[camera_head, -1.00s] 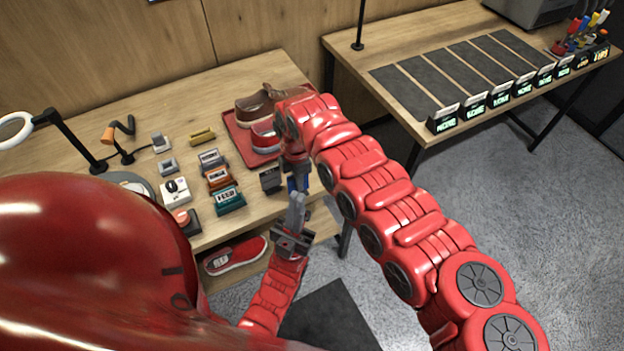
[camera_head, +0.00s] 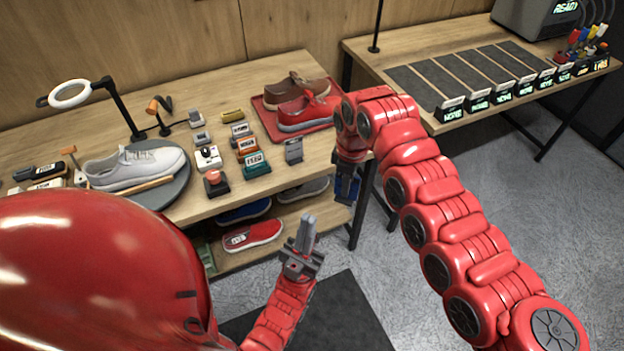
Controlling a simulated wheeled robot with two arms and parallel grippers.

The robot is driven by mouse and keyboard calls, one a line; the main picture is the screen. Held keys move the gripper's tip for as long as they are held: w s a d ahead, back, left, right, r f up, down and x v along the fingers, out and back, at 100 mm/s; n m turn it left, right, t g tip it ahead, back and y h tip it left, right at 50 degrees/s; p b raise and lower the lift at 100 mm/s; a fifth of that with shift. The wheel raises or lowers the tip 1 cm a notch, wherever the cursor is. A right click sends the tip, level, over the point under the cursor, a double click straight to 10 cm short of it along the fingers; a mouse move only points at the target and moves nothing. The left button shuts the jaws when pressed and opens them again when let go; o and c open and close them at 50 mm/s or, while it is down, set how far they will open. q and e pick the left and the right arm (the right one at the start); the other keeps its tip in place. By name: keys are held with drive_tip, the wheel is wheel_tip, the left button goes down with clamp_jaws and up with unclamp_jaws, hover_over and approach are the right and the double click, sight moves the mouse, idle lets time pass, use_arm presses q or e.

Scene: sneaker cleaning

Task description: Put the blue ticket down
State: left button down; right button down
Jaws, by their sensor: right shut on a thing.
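My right gripper (camera_head: 347,190) hangs from the red arm just past the right front edge of the wooden workbench, pointing down. It is shut on the blue ticket (camera_head: 348,184), which shows only as a small dark blue patch, largely hidden by the gripper. My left gripper (camera_head: 305,232) is lower, in front of the bench, pointing up. Its fingers are together with nothing visible between them. The two grippers are apart.
A red tray (camera_head: 268,122) holds a brown shoe and a red shoe. A small grey holder (camera_head: 293,150) stands near the front edge. A grey sneaker (camera_head: 135,167) sits on a round turntable. Another table (camera_head: 440,62) with dark lanes stands at the right. Shoes lie on the lower shelf.

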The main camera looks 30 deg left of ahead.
drive_tip(key=w+d+r+m, duration=0.5)
drive_tip(key=d+m, duration=0.4)
drive_tip(key=d, duration=0.2)
drive_tip(key=w+d+r+m, duration=0.6)
drive_tip(key=w+d+m, duration=0.2)
drive_tip(key=d, duration=0.4)
drive_tip(key=shift+w+d+r+m, duration=0.15)
drive_tip(key=shift+w+d+m, duration=0.1)
drive_tip(key=shift+m, duration=0.65)
drive_tip(key=shift+r, duration=0.1)
drive_tip(key=shift+a+r, duration=0.1)
drive_tip(key=shift+a, duration=0.15)
